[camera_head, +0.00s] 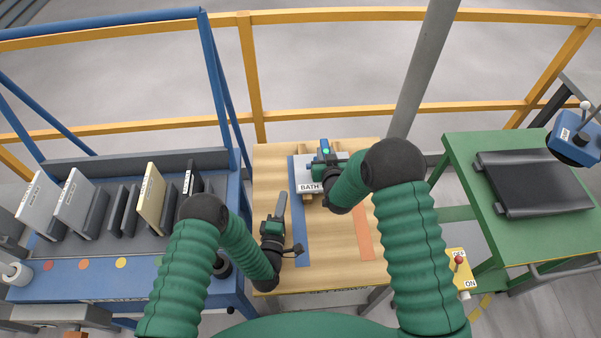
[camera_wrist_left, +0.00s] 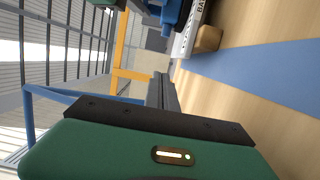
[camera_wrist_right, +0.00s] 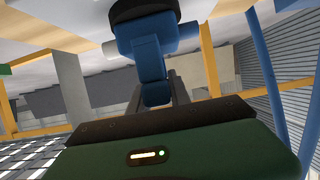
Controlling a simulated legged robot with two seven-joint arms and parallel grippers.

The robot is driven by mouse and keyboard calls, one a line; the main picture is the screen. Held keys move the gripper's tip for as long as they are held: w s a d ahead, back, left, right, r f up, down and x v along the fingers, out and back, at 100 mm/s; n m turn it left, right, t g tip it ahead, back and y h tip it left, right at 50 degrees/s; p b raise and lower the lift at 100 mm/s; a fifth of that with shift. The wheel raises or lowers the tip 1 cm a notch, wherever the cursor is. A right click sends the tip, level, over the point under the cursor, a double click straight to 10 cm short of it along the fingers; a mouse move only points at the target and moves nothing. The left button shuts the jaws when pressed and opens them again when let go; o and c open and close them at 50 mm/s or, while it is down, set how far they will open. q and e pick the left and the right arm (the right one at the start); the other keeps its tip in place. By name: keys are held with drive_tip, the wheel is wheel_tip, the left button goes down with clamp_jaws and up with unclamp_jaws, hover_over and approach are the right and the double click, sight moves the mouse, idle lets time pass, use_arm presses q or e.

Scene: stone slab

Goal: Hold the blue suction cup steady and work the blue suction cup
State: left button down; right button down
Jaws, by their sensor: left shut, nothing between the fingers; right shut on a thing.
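The blue suction cup (camera_head: 324,147) is at the back middle of the wooden table, partly hidden by my right gripper (camera_head: 326,158). In the right wrist view the blue suction cup (camera_wrist_right: 152,62) sits between the grey fingers, with a round black part at its far end. My right gripper is shut on it. A pale piece labelled BATH (camera_head: 309,188) is just below it, by small wooden blocks. My left gripper (camera_head: 282,196) is shut and empty over the table, left of and apart from the suction cup. The left wrist view shows its fingers (camera_wrist_left: 163,88) together.
A blue stripe (camera_head: 302,245) and an orange stripe (camera_head: 364,240) mark the table (camera_head: 332,262). A blue rack with upright slabs (camera_head: 150,200) stands left. A green table (camera_head: 464,165) with a black panel (camera_head: 535,180) and a blue lever device (camera_head: 575,140) are right. Yellow rails run behind.

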sight(301, 179)
use_arm(q)
drive_tip(key=x, duration=1)
drive_tip(key=shift+w, duration=0.2)
drive_tip(key=d, duration=0.3)
drive_tip(key=shift+s, duration=0.15)
drive_tip(key=shift+d, duration=0.5)
drive_tip(key=shift+d, duration=0.1)
